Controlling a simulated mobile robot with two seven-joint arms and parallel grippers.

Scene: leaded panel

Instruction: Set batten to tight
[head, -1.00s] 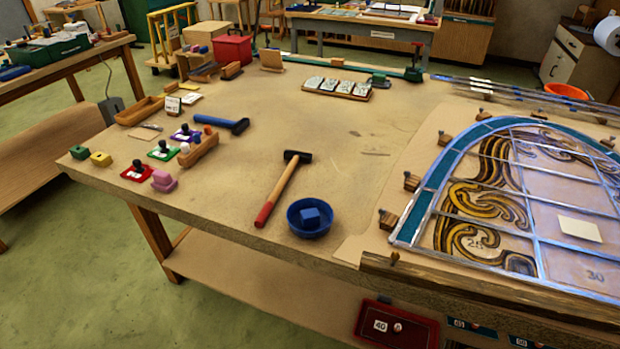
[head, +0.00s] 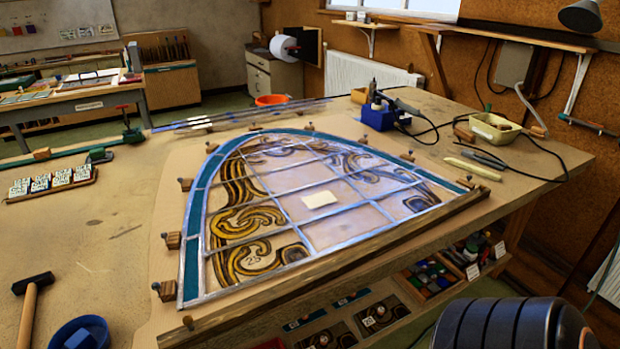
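A long brown wooden batten (head: 345,258) runs along the straight front edge of the leaded panel (head: 297,236), near the bench's front edge. It appears to lie against the panel's edge; I cannot tell whether any gap is left. The panel is arched, with a teal border, grey lead lines and amber swirl pieces. A small pale card (head: 319,200) lies on it. Wooden blocks with nails, such as this block (head: 173,240), stand around the curved edge. Neither of my grippers is in view.
A hammer (head: 28,312) and a blue bowl (head: 80,334) are at the lower left. A tile rack (head: 52,184) stands at the left. A blue soldering station (head: 378,117), cables and a pale tray (head: 495,128) occupy the back right. The bench left of the panel is mostly clear.

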